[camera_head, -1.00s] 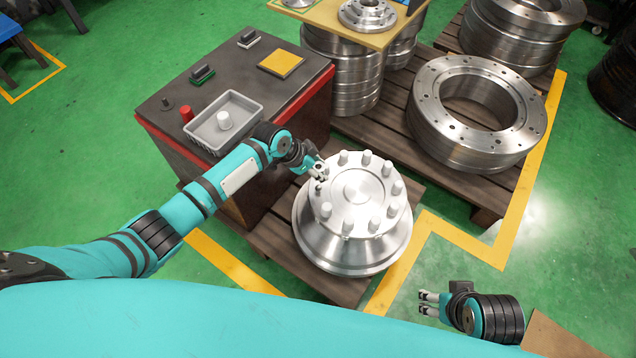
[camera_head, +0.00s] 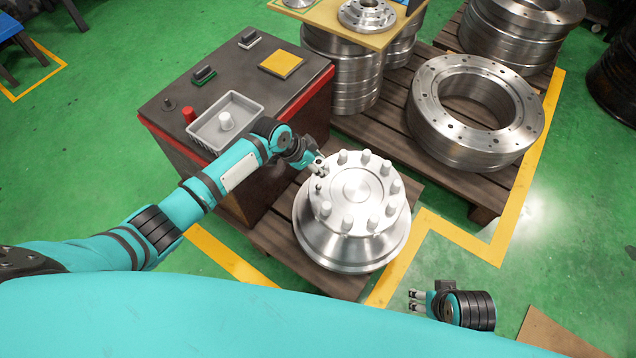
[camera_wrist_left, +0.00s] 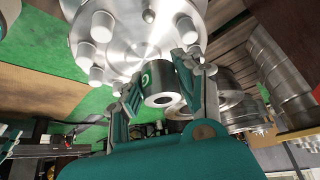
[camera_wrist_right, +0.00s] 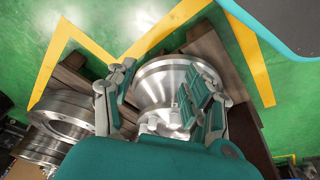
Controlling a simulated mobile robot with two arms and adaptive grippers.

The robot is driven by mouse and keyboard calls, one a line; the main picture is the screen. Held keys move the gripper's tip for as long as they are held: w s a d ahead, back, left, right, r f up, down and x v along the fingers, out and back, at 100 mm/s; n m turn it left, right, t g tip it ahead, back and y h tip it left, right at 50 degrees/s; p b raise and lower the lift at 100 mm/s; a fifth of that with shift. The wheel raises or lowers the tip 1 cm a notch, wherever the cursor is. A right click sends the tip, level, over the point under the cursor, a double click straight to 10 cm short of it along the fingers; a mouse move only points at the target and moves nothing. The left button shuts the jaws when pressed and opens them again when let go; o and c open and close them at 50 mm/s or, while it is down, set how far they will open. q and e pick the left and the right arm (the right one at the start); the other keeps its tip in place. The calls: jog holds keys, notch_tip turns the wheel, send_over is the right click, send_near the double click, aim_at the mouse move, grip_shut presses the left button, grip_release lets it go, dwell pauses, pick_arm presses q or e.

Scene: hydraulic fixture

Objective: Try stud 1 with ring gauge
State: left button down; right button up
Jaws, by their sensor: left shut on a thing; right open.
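The round metal hub (camera_head: 353,187) with a ring of upright studs stands on the pallet; it also shows at the top of the left wrist view (camera_wrist_left: 125,50). One stud has a darker tip (camera_head: 319,187); I cannot tell which is stud 1. My left gripper (camera_head: 320,168) is at the hub's upper-left edge. In the left wrist view it is shut on the ring gauge (camera_wrist_left: 160,86), a short grey cylinder with a bore and a green mark. The gauge looks apart from the studs. My right gripper (camera_head: 418,300) is open and empty, lower right of the hub.
A dark cabinet (camera_head: 205,135) left of the hub carries a grey tray (camera_head: 253,108) with a white cylinder (camera_head: 226,121), a red button (camera_head: 189,114) and a yellow pad (camera_head: 282,63). A large metal ring (camera_head: 430,110) lies right behind.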

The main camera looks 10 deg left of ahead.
notch_tip(320, 180, down, 7)
jog(key=s+p, duration=0.1)
jog(key=p, duration=0.1)
dwell(1.0)
